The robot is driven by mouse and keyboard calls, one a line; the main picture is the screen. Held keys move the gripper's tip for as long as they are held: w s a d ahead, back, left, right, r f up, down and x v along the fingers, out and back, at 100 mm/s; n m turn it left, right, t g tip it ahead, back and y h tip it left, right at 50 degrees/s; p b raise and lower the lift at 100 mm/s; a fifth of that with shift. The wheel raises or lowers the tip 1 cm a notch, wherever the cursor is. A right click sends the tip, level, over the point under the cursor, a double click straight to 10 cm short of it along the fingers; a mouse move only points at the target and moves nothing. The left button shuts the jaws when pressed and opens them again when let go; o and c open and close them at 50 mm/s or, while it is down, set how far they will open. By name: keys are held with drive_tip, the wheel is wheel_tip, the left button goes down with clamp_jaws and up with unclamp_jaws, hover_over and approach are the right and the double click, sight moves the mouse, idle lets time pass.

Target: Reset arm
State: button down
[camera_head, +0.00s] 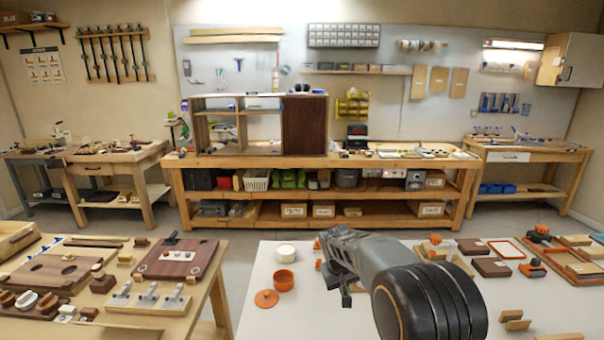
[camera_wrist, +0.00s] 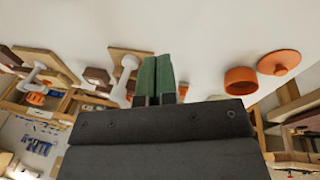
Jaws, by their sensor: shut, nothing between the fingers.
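My gripper (camera_wrist: 156,80) shows in the wrist view with its two green-padded fingers together and nothing between them. In the head view my arm reaches in from the lower right over the white table (camera_head: 258,318). The gripper end (camera_head: 345,292) is above that table, partly hidden behind the arm's own links. An orange cup (camera_head: 284,282) and an orange knobbed lid (camera_head: 266,299) stand apart on the white table, left of the gripper. They also show in the wrist view, the cup (camera_wrist: 240,80) and the lid (camera_wrist: 279,64), apart from the fingers.
A white round container (camera_head: 286,250) stands behind the orange cup. Brown boxes (camera_head: 490,267) and wooden trays crowd the white table's right side. A wooden table (camera_head: 215,290) with boards and fixtures stands left, across a gap. The cabinet (camera_head: 304,124) sits on the far bench.

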drive_tip(key=s+d+r, duration=0.1)
drive_tip(key=s+r, duration=0.1)
drive_tip(key=s, duration=0.6)
drive_tip(key=s+d+r+m+t+y, duration=0.1)
drive_tip(key=s+d+r, duration=0.1)
drive_tip(key=s, duration=0.7)
drive_tip(key=s+d+r+m+t+y, duration=0.1)
drive_tip(key=s+r, duration=0.2)
drive_tip(key=s, duration=0.5)
drive_tip(key=shift+s+d+r, duration=0.3)
